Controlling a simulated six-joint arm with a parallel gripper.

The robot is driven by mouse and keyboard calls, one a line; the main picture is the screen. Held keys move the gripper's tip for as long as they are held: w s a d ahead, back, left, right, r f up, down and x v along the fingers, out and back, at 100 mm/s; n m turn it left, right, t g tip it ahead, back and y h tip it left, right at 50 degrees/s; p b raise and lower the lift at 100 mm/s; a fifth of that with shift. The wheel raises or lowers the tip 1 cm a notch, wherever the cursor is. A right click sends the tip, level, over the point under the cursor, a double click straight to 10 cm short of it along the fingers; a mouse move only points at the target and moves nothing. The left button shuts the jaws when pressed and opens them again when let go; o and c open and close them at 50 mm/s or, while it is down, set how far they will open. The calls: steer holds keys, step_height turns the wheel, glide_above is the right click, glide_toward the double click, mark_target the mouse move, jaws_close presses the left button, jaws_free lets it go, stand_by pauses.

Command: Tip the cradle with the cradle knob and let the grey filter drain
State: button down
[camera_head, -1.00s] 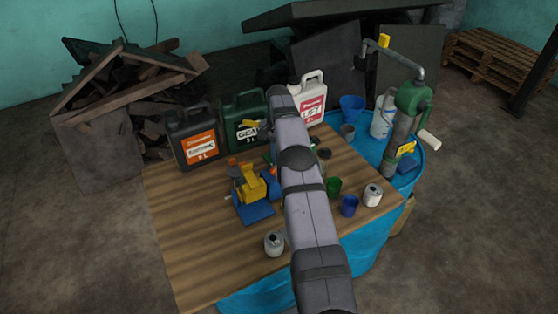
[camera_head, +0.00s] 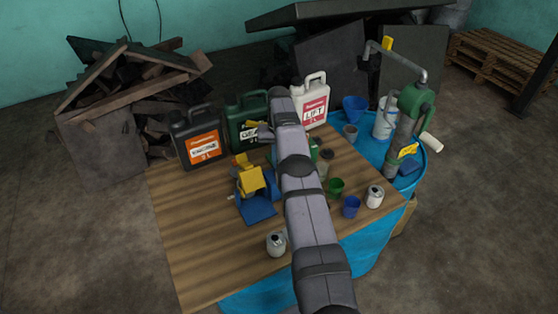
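The yellow cradle (camera_head: 251,180) stands on its blue base (camera_head: 258,210) on the left half of the wooden table top. Its yellow parts look tilted. I cannot make out the cradle knob, nor a grey filter in the cradle. My gripper (camera_head: 262,131) shows only in part as a grey shape left of my arm's far end, in front of the green jug. It appears above and beyond the cradle, apart from it. Its fingers are too small and too hidden to tell whether they are open or shut. My arm covers the middle of the table.
Orange-labelled (camera_head: 203,148), green (camera_head: 240,108) and white (camera_head: 315,103) jugs line the back edge. Grey-white cans stand at the front (camera_head: 276,244) and right (camera_head: 375,197), near green (camera_head: 335,187) and blue (camera_head: 351,207) cups. A hand pump (camera_head: 404,130) stands at right. The front-left table is clear.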

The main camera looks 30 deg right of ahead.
steer(key=shift+r, duration=0.1)
stand_by(0.4)
steer(key=c, duration=1.8)
jaws_free()
steer(key=shift+c, duration=0.2)
